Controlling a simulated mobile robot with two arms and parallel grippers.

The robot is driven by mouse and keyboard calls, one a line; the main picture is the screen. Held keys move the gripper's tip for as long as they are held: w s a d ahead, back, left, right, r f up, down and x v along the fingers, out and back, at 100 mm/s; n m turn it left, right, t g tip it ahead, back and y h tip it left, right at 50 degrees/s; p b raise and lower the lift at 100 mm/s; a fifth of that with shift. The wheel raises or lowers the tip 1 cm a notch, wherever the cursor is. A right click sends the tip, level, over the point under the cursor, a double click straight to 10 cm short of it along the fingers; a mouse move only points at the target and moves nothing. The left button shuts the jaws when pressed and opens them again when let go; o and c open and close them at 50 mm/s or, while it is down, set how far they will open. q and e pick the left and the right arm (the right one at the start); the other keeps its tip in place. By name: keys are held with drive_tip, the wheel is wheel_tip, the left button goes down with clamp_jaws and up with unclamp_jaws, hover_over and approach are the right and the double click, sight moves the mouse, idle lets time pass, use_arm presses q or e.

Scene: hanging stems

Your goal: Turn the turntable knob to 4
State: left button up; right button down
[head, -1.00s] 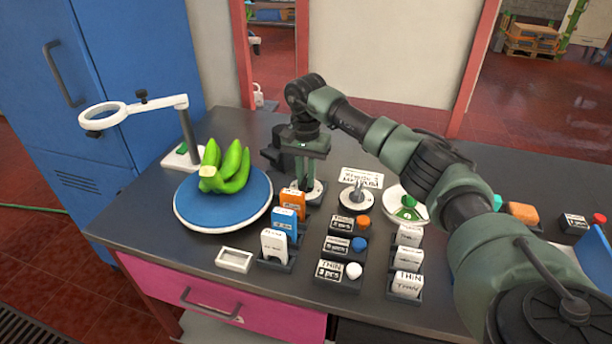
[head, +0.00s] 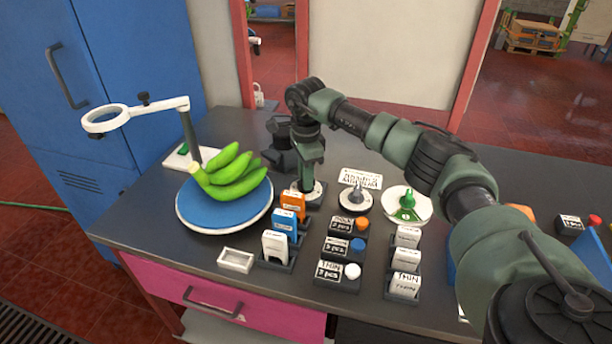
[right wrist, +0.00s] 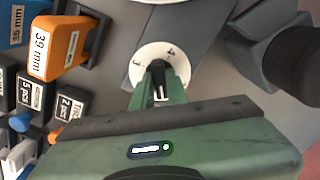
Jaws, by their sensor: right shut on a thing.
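The turntable (head: 205,214) is a round blue disc with a white rim, at the left of the table. A bunch of green bananas (head: 238,178) lies on it, its cut stem pointing left. The turntable knob stands on a small white dial (head: 318,192) right of the disc. In the right wrist view this dial (right wrist: 147,54) shows the figures 3 and 4 at its far edge. My right gripper (head: 306,186) points straight down and is shut on the knob. Its fingers (right wrist: 160,80) hide most of the knob. My left gripper is out of view.
A second grey knob (head: 354,198) and a white dial with a green pointer (head: 408,206) stand to the right. Slotted cards (head: 275,246) and button blocks (head: 339,271) fill the front.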

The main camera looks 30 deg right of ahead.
drive_tip(key=m+p, duration=0.1)
drive_tip(key=m, duration=0.5)
drive_tip(key=shift+r+m, duration=0.1)
drive_tip(key=shift+m, duration=0.2)
drive_tip(key=m+p, duration=0.1)
drive_tip(key=m, duration=0.4)
drive_tip(key=m+p, duration=0.1)
drive_tip(key=m, duration=0.4)
drive_tip(key=shift+m+p, duration=0.4)
drive_tip(key=m+p, duration=0.1)
drive_tip(key=m, duration=0.4)
drive_tip(key=shift+w+r+p, duration=0.1)
drive_tip(key=shift+p, duration=0.2)
drive_tip(key=m+p, duration=0.2)
drive_tip(key=m, duration=0.4)
drive_tip(key=m+p, duration=0.2)
drive_tip(key=m, duration=0.2)
drive_tip(key=m+p, duration=0.3)
drive_tip(key=m, duration=0.3)
drive_tip(key=shift+p, duration=0.3)
drive_tip(key=m+p, duration=0.3)
drive_tip(key=m, duration=0.1)
drive_tip(key=shift+d+m, duration=0.1)
drive_tip(key=shift+m, duration=0.2)
